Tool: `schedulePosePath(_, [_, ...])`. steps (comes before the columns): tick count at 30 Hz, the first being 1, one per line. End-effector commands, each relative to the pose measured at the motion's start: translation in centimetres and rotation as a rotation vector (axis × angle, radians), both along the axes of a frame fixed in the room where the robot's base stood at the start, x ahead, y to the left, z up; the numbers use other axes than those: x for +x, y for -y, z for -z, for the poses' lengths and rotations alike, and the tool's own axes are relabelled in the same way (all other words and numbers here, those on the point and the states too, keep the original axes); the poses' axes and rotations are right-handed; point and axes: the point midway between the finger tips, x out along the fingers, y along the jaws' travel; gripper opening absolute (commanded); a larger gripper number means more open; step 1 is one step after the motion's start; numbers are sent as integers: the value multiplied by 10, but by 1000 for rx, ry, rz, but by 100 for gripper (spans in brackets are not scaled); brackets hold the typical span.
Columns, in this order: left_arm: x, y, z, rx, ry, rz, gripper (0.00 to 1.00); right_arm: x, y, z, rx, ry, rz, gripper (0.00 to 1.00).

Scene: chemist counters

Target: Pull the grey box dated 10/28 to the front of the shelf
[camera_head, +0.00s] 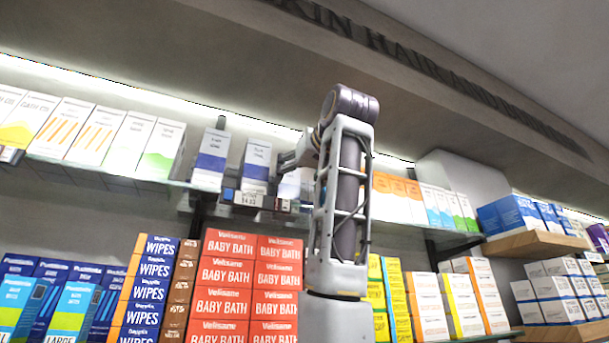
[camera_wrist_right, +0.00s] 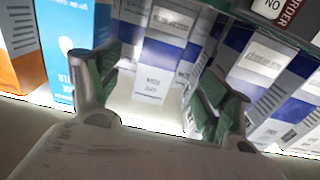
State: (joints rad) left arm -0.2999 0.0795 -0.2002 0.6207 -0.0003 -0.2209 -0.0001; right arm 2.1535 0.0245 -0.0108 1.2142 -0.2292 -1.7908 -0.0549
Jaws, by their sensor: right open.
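My right gripper (camera_wrist_right: 155,95) is open in the right wrist view, its two green-padded fingers apart. A white-and-blue box (camera_wrist_right: 160,62) stands between and beyond the fingers. I cannot tell whether they touch it. More such boxes (camera_wrist_right: 262,75) stand to the right. In the head view, white-and-blue boxes stand on the upper shelf, one at the left (camera_head: 211,160) and one nearer my arm (camera_head: 255,166). My right arm reaches up to this shelf and hides part of the row. No date is readable, so I cannot tell which box is dated 10/28. My left gripper is not in view.
A light-blue box (camera_wrist_right: 75,40) and an orange-and-white box (camera_wrist_right: 20,45) stand left in the wrist view. Red baby bath boxes (camera_head: 222,300) fill the shelf below. Orange-and-white boxes (camera_head: 395,195) stand right of my arm.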

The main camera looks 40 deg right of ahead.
Motion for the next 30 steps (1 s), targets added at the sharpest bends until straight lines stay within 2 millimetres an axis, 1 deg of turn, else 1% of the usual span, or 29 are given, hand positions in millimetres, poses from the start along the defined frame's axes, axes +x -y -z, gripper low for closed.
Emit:
schedulePosePath(1, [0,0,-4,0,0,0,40,7,2,-1,0,-1,0,79])
schedulePosePath(6, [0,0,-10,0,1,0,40,27,7,-1,0,-2,0,79])
schedulePosePath(18, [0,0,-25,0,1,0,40,70,17,-2,-1,-1,0,79])
schedulePosePath(24, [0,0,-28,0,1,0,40,80,20,-1,0,0,0,79])
schedulePosePath(30, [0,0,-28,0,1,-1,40,83,21,0,0,1,0,79])
